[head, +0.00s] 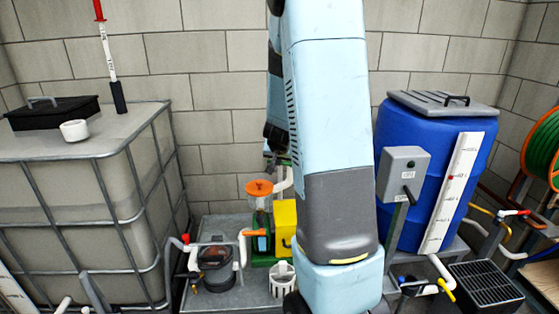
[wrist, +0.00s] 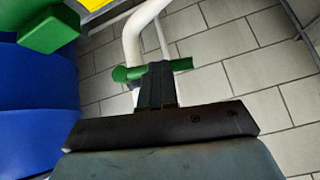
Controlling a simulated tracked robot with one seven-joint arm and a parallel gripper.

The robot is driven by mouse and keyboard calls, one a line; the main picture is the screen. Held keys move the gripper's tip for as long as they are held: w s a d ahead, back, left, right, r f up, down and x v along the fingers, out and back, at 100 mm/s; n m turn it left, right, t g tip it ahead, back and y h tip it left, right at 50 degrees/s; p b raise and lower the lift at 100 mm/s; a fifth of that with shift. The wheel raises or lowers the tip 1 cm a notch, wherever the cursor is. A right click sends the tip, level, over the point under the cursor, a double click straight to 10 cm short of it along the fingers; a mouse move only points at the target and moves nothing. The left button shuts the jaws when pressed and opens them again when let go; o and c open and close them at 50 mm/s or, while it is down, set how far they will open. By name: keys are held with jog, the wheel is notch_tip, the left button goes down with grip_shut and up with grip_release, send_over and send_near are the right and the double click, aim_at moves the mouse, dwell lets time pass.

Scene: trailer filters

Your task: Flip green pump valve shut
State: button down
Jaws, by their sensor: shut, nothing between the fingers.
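A green valve handle (wrist: 181,65) shows in the wrist view as a bar lying crosswise, with a thicker end at left. It sits at the lower end of a white pipe (wrist: 134,38). My gripper (wrist: 157,72) is shut and empty, its fingertips overlapping the middle of the bar, which they partly hide. I cannot tell whether they touch it. In the head view my gripper (head: 273,148) is small and dark, above the yellow and green pump (head: 285,222), and mostly hidden behind my arm. The handle is too small to make out clearly there.
A blue barrel (head: 432,150) with a grey switch box (head: 403,170) stands right of my arm. A caged tank (head: 80,150) stands at left. An orange-topped clear container (head: 260,188) and white pipes crowd around the pump. A tiled wall (wrist: 255,75) lies behind.

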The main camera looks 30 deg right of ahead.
jog(key=shift+w+a+f, duration=0.25)
jog(key=shift+w+f, duration=0.1)
jog(key=shift+f, duration=0.4)
jog(key=shift+a, duration=0.1)
jog(key=shift+w+r, duration=0.4)
jog(key=shift+r, duration=0.2)
jog(key=shift+s+r, duration=0.15)
